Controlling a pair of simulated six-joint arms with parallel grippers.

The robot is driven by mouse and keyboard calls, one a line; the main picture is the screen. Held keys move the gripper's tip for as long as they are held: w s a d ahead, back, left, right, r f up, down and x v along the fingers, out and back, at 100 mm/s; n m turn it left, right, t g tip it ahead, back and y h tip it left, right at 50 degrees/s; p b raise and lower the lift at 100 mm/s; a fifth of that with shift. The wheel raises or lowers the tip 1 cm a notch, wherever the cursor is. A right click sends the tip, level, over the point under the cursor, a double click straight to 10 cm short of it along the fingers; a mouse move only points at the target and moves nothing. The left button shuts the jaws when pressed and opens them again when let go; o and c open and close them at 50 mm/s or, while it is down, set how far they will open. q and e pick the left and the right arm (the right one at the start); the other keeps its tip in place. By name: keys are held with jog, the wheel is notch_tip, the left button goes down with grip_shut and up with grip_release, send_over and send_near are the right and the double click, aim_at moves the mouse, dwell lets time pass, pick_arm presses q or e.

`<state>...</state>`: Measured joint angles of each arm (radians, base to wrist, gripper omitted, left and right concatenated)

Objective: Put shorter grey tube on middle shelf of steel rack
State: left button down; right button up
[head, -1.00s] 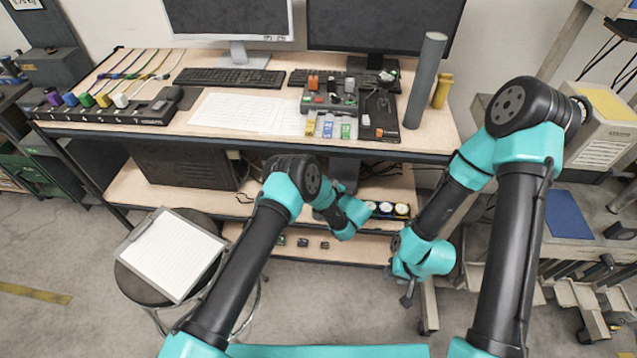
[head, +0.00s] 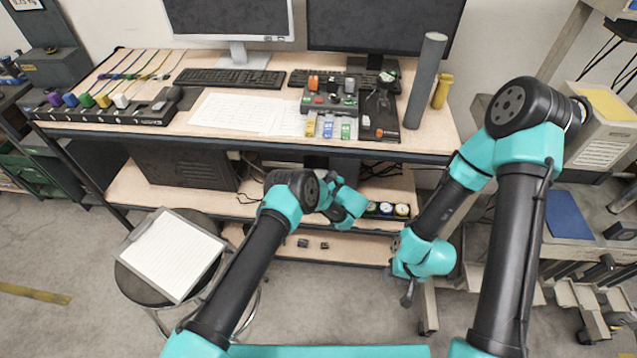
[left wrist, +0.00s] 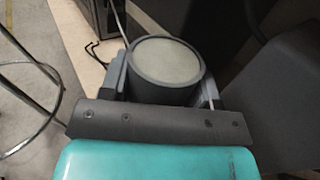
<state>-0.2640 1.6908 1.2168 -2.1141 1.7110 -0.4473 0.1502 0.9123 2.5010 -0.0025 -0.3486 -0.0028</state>
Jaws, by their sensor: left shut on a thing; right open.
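A grey tube (left wrist: 166,62) with a pale round end sits between the jaws of my left gripper (left wrist: 163,84), which is shut on it. In the head view that gripper and tube are hidden behind my left arm, which reaches below the rack's top board. The steel rack (head: 280,147) has a dark frame and wooden boards; its middle shelf (head: 150,192) shows left of my arm. A tall grey tube (head: 425,80) stands upright on the top board at right. My right gripper (head: 407,293) hangs open and empty in front of the rack's right end.
A dark computer case (head: 185,165) stands on the middle shelf at left, and several round gauges (head: 387,209) sit at its right. Small blocks (head: 303,243) lie on the lower shelf. A stool with a clipboard (head: 172,255) stands at front left. The top board edge overhangs the middle shelf.

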pick_arm(q)
jog(key=shift+f, duration=1.15)
jog(key=shift+c, duration=1.7)
grip_release()
jog(key=shift+f, duration=0.1)
jog(key=v, duration=1.2)
